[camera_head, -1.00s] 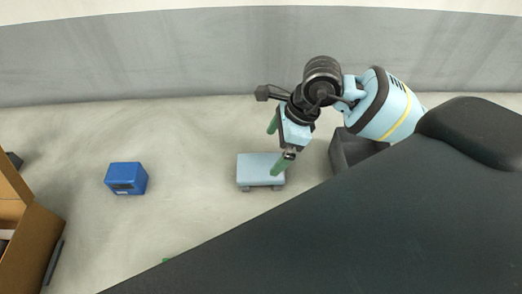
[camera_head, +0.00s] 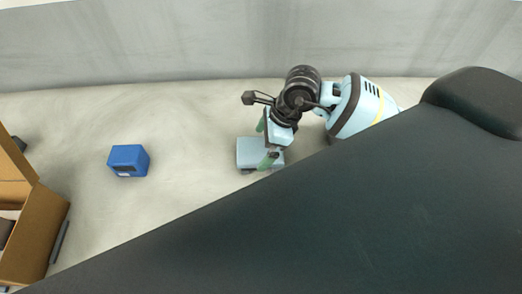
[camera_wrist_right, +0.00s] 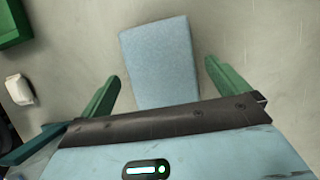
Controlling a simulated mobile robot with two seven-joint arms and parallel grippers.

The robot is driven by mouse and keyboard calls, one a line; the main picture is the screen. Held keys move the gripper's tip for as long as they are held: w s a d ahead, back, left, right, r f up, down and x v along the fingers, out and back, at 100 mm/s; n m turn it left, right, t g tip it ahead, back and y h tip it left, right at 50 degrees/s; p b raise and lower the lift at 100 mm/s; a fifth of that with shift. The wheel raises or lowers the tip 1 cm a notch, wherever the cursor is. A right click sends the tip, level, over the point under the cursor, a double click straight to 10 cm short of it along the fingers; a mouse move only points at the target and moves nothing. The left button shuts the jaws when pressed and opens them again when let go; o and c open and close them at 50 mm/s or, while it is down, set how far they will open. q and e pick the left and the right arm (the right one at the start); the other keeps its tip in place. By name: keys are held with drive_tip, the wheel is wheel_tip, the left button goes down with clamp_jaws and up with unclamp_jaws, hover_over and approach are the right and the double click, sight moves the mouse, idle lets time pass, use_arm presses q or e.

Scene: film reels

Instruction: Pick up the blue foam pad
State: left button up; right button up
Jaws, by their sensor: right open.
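The light blue foam pad (camera_head: 250,153) lies near the middle of the pale surface in the head view, partly hidden by my right gripper (camera_head: 267,143). In the right wrist view the pad (camera_wrist_right: 158,62) is a pale blue block lying between the two green fingers of my right gripper (camera_wrist_right: 162,80), with a gap on each side. The fingers are open and do not appear to touch it. How high they are above the surface is hard to tell. My left gripper is not in view.
A darker blue box (camera_head: 128,160) stands to the left of the pad. An open cardboard box (camera_head: 40,235) is at the left edge. In the right wrist view, a green object (camera_wrist_right: 14,22) and a small white object (camera_wrist_right: 19,89) lie at the left. A grey wall (camera_head: 180,45) runs along the back.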

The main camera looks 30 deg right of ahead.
drive_tip(key=shift+x, duration=0.85)
drive_tip(key=shift+d, duration=0.1)
drive_tip(key=c, duration=0.9)
drive_tip(key=shift+c, duration=0.2)
drive_tip(key=shift+r, duration=0.1)
drive_tip(key=shift+r, duration=0.4)
drive_tip(key=r, duration=0.2)
drive_tip(key=shift+s+a+r, duration=0.3)
drive_tip(key=shift+a, duration=0.1)
drive_tip(key=s+a+r+b, duration=0.1)
drive_tip(key=s+a, duration=0.7)
drive_tip(key=a, duration=0.4)
drive_tip(key=shift+s+a+r, duration=0.2)
drive_tip(key=shift+a+r, duration=0.05)
